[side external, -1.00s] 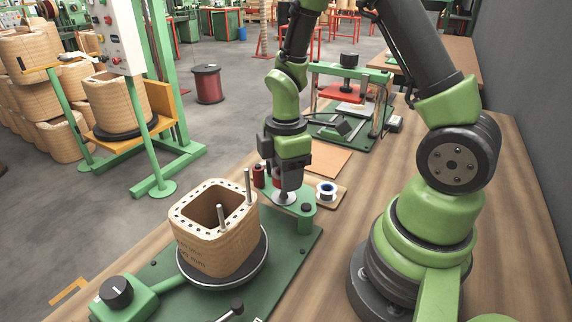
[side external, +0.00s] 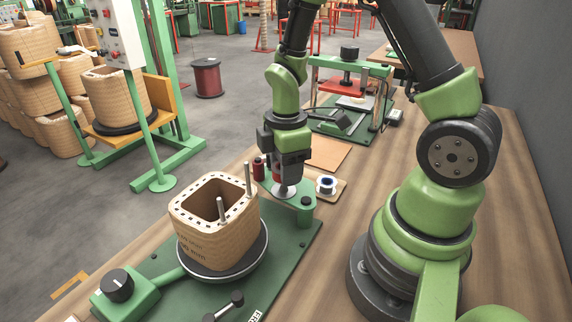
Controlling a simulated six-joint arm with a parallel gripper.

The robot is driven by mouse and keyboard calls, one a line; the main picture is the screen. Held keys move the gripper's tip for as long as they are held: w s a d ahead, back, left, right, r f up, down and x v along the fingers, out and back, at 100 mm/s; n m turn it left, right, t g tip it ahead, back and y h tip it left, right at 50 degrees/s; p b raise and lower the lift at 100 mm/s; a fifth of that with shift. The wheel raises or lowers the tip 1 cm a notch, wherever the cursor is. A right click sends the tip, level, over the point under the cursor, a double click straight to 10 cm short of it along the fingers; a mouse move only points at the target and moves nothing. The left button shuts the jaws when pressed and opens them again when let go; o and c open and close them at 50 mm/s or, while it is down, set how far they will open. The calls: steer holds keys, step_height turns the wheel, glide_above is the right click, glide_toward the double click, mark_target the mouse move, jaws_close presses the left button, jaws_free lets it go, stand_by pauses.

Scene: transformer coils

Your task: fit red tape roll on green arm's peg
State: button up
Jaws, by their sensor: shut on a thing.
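My gripper (side external: 286,178) points straight down over the green arm (side external: 303,202) of the winding fixture. It is shut on the red tape roll, of which only a little red shows beside and below the jaws. A silver disc (side external: 284,191) sits right under the jaws on the green arm. The peg is hidden by the gripper, and I cannot tell whether the roll is around it or above it.
The tan coil (side external: 215,223) with upright metal rods is in front. A green press (side external: 350,95) stands behind.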

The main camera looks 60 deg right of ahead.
steer(key=shift+f, duration=0.35)
stand_by(0.3)
steer(key=shift+f, duration=0.4)
steer(key=shift+f, duration=0.6)
stand_by(0.4)
steer(key=o, duration=1.4)
steer(key=shift+c, duration=0.2)
steer(key=shift+r, duration=2.55)
